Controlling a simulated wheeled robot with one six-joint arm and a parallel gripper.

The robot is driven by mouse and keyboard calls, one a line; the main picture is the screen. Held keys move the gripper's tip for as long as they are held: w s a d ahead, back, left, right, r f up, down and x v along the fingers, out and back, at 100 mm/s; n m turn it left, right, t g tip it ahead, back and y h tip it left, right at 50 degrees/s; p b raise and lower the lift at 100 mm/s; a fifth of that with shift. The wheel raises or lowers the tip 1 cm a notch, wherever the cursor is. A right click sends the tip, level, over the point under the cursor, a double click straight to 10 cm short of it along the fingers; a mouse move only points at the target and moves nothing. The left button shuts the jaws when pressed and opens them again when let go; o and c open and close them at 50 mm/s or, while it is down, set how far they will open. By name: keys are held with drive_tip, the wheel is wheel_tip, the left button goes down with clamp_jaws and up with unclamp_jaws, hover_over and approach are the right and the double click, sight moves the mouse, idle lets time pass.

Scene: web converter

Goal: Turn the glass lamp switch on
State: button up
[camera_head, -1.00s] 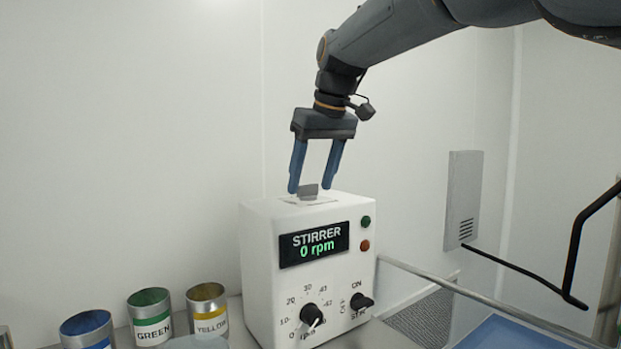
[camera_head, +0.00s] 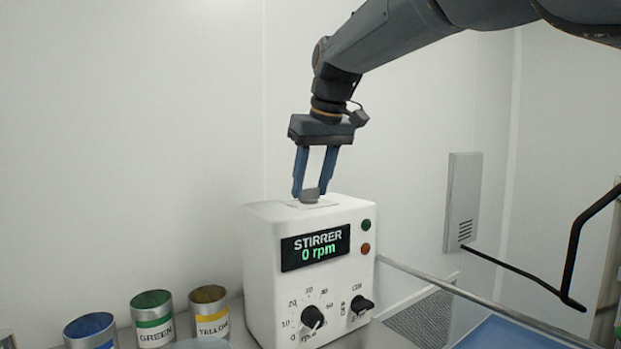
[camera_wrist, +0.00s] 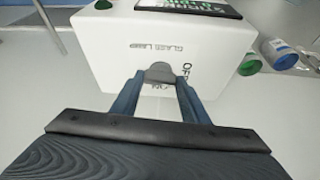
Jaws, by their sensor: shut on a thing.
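The glass lamp switch is a small grey knob (camera_head: 309,195) on top of the white stirrer box (camera_head: 262,290). In the wrist view the grey knob (camera_wrist: 160,72) sits between my fingertips, near the printed words "GLASS LAMP" and a partly hidden "OFF" label. My gripper (camera_head: 311,192) points down from above and is shut on the knob, one blue finger on each side. The other end of the switch's label is partly covered by my fingers in the wrist view.
The box front has a display (camera_head: 315,247) reading 0 rpm, a speed dial (camera_head: 312,317) and a black ON/STIR knob (camera_head: 362,304). Green (camera_head: 152,318), yellow (camera_head: 209,311) and blue (camera_head: 90,331) cans stand at left. A black bent bar (camera_head: 574,250) is at right.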

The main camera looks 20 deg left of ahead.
drive_tip(key=m+p, duration=0.2)
drive_tip(key=m+h+p, duration=0.1)
drive_tip(key=m+p, duration=0.1)
drive_tip(key=shift+s+a+r+t, duration=0.15)
drive_tip(key=shift+s+a+t, duration=0.05)
drive_tip(key=shift+t, duration=0.1)
drive_tip(key=m+h+p, duration=0.2)
drive_tip(key=m+p, duration=0.2)
drive_tip(key=shift+a+m+p, duration=0.15)
drive_tip(key=shift+m+p, duration=0.15)
drive_tip(key=m+h+p, duration=0.1)
drive_tip(key=m, duration=0.1)
drive_tip(key=m+p, duration=0.2)
drive_tip(key=shift+a+m+h, duration=0.15)
drive_tip(key=shift+m+h, duration=0.15)
drive_tip(key=shift+h, duration=0.1)
drive_tip(key=shift+w+f+m+h+p, duration=0.1)
drive_tip(key=shift+m+h+p, duration=0.25)
drive_tip(key=shift+m+p, duration=0.45)
drive_tip(key=shift+w+f+m+h+p, duration=0.1)
drive_tip(key=shift+m+h+p, duration=0.3)
drive_tip(key=shift+m, duration=0.7)
drive_tip(key=o, duration=1.1)
drive_tip(key=shift+g, duration=0.4)
drive_tip(key=shift+c, duration=0.2)
drive_tip(key=b+v, duration=0.2)
drive_tip(key=v, duration=0.6)
